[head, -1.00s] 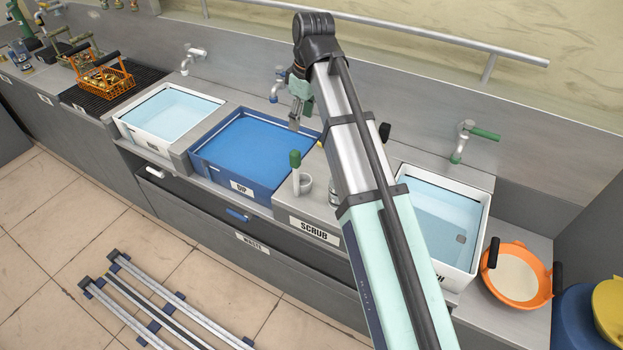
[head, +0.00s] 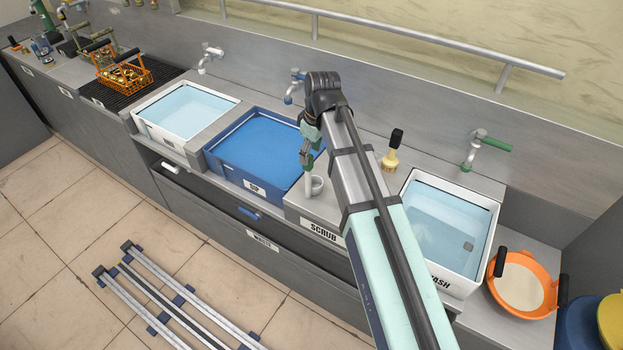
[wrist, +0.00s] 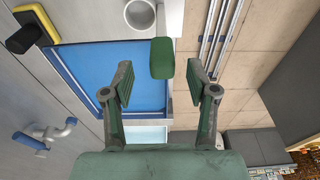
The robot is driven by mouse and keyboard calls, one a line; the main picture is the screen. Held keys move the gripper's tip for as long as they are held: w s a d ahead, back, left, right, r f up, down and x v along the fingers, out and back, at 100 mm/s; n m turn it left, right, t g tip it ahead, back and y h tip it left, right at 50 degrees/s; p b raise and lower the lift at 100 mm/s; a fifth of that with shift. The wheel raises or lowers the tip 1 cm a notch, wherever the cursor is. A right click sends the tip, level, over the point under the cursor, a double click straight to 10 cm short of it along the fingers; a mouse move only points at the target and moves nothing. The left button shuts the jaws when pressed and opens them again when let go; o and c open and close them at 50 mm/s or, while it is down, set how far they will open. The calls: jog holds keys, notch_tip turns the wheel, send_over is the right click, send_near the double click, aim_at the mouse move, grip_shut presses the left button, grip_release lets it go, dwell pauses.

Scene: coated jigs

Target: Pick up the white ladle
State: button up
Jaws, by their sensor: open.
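The white ladle (head: 308,188) stands upright on the grey counter by the SCRUB label, with a green grip on top. A round white cup (head: 317,184) is beside its shaft; I cannot tell whether it is the ladle's bowl. My gripper (head: 307,148) is pointing down at the green grip. In the wrist view my gripper (wrist: 160,74) is open, and the ladle's green grip (wrist: 162,57) shows in the gap near the fingertips, closer to the right finger. The white cup (wrist: 140,15) shows above it. The gripper partly hides the grip in the head view.
The blue DIP basin (head: 250,190) is left of the ladle. A yellow brush with a black handle (head: 390,160) stands behind right. The white wash basin (head: 492,215) and an orange pan (head: 545,300) are farther right. A tap (head: 290,95) is on the back wall.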

jog(key=shift+w+a+f+p, duration=0.1)
jog(key=shift+a+f+p, duration=0.2)
jog(key=shift+f, duration=0.6)
jog(key=shift+a+f+p, duration=0.1)
jog(key=shift+f+p, duration=0.35)
jog(key=shift+f, duration=0.4)
jog(key=shift+w+a+f+p, duration=0.15)
jog(key=shift+f+p, duration=0.2)
jog(key=shift+f, duration=0.55)
jog(key=shift+s, duration=0.1)
grip_shut()
